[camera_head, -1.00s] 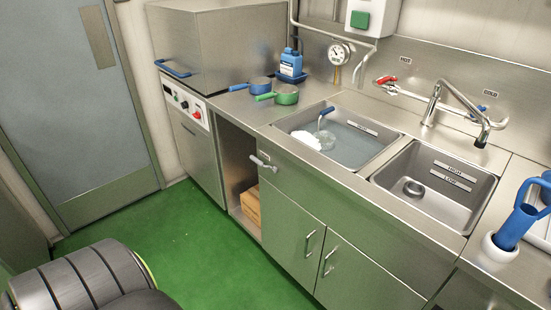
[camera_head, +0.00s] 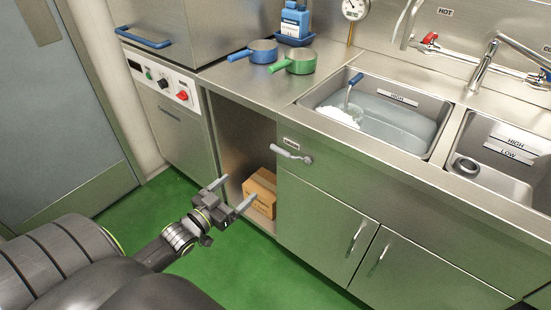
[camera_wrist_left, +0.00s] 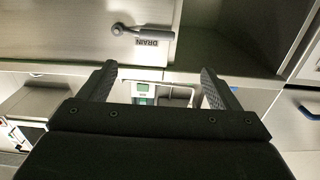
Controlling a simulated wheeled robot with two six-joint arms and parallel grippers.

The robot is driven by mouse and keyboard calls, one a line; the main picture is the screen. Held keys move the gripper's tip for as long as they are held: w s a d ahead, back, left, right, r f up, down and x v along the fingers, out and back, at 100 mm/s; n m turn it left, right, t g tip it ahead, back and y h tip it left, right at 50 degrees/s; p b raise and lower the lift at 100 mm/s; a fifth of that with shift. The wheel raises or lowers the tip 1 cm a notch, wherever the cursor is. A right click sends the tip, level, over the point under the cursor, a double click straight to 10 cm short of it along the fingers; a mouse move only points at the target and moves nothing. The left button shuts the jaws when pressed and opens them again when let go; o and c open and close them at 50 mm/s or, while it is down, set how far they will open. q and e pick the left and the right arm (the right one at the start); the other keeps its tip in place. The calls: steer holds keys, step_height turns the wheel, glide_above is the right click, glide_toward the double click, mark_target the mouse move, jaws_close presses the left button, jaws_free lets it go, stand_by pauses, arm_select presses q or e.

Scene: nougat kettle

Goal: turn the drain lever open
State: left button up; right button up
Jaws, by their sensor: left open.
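The drain lever (camera_head: 291,153) is a grey handle on the cabinet front below the left sink, beside a small label. It lies nearly level, tilted slightly down to the right in the head view. In the left wrist view the lever (camera_wrist_left: 143,32) shows beyond the fingertips, beside the DRAIN label (camera_wrist_left: 147,43). My left gripper (camera_head: 231,192) is open and empty, lower and to the left of the lever, in front of the open cabinet bay. Its two fingers also show in the left wrist view (camera_wrist_left: 158,85), apart from the lever. My right gripper is not in view.
A cardboard box (camera_head: 260,196) stands in the open bay. The left sink (camera_head: 436,106) holds water, a white mass and a blue-handled tool. A blue pan (camera_head: 262,50) and a green pan (camera_head: 299,62) stand on the counter. The green floor (camera_head: 235,265) is clear.

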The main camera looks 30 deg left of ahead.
arm_select(q)
steer(key=b, duration=0.6)
glide_toward(279, 152)
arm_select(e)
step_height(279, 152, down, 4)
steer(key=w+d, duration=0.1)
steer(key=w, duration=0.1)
arm_select(q)
steer(key=w+b, duration=0.1)
steer(key=w, duration=0.2)
steer(key=w+b, duration=0.1)
steer(key=w, duration=0.1)
steer(key=shift+w+d+f+b, duration=0.15)
steer(key=shift+f+b, duration=0.1)
steer(key=shift+b, duration=0.05)
steer(key=shift+w+d+r+b, duration=0.15)
steer(key=shift+w+b, duration=0.4)
steer(key=shift+w, duration=1.1)
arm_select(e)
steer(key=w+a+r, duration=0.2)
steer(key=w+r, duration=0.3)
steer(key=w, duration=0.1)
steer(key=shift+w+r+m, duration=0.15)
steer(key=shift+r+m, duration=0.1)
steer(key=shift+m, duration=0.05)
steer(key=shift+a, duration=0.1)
arm_select(q)
steer(key=c, duration=1.4)
